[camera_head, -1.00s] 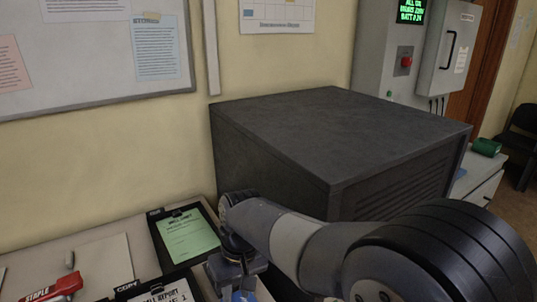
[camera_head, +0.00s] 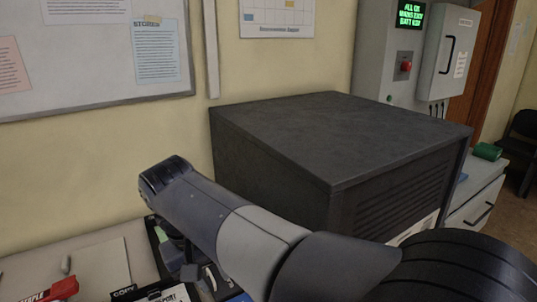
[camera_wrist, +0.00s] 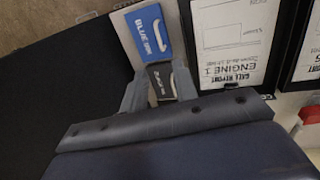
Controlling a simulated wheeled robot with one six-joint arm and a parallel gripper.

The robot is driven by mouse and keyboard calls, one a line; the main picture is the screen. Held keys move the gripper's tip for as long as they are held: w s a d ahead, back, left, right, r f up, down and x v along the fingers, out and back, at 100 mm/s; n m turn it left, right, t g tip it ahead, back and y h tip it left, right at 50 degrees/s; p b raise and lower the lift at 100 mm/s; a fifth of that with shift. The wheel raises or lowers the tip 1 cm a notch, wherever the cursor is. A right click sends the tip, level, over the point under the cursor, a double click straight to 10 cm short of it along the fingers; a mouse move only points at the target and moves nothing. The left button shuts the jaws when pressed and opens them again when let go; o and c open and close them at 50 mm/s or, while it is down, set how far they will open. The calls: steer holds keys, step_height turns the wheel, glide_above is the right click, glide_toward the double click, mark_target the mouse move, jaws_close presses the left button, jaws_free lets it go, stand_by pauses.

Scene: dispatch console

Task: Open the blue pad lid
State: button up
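The blue ink pad (camera_wrist: 150,33) lies flat in the wrist view, its lid down, with "BLUE INK" lettering and a white curved handle. A blue patch of it (camera_head: 240,297) shows at the bottom edge of the head view. A black ink pad (camera_wrist: 160,78) lies just below it in the wrist view. My gripper (camera_wrist: 158,92) is open, its two fingers apart on either side of the black pad in the picture. I cannot tell whether they touch it. The blue pad is beyond the fingertips. In the head view my arm hides most of the gripper.
A clipboard reading "ENGINE 1" (camera_wrist: 228,45) lies right of the pads in the wrist view. A large dark cabinet (camera_head: 340,140) stands beside my arm. A wall board (camera_head: 90,60) hangs behind.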

steer(key=w+d+r+g+y+p, duration=0.2)
steer(key=w+d+g+y+p, duration=0.1)
steer(key=d+p, duration=0.5)
steer(key=shift+w+d+y, duration=0.25)
steer(key=shift+w+y, duration=0.25)
steer(key=shift+y, duration=0.4)
